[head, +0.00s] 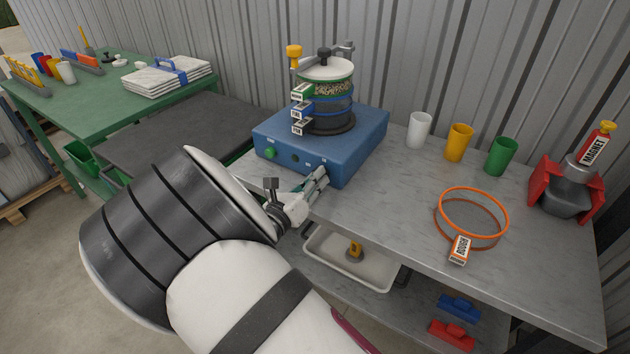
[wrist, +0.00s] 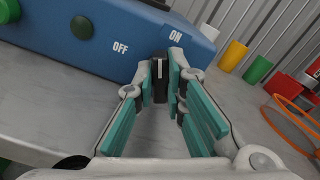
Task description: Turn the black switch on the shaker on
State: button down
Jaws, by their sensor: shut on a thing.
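The blue shaker (head: 345,155) stands on the grey bench, with a stack of sieves on top. Its front face has a green button (head: 271,153) and a dark round knob (head: 295,158). In the wrist view the black switch (wrist: 160,80) stands out from the shaker's front (wrist: 110,30), between the labels OFF at its left and ON at its upper right. My gripper (head: 322,174) is at the right end of that front face; in the wrist view its teal-padded fingers (wrist: 161,85) are shut on the switch, one on each side. In the head view my gripper hides the switch.
White (head: 418,130), yellow (head: 459,142) and green (head: 501,155) cups stand behind on the bench (head: 400,190). An orange ring (head: 473,212) lies to the right, near a red holder (head: 567,190). A white tray (head: 350,262) sits on the shelf below.

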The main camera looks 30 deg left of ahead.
jog(key=m+b, duration=0.1)
jog(key=m, duration=0.3)
jog(key=shift+d+m+b, duration=0.15)
jog(key=shift+m+b, duration=0.15)
jog(key=shift+m, duration=0.1)
dwell(0.4)
jog(key=c, duration=1.6)
grip_release()
jog(key=shift+c, duration=0.2)
jog(key=s+a, duration=0.1)
jog(key=s, duration=1.1)
jog(key=shift+w, duration=0.1)
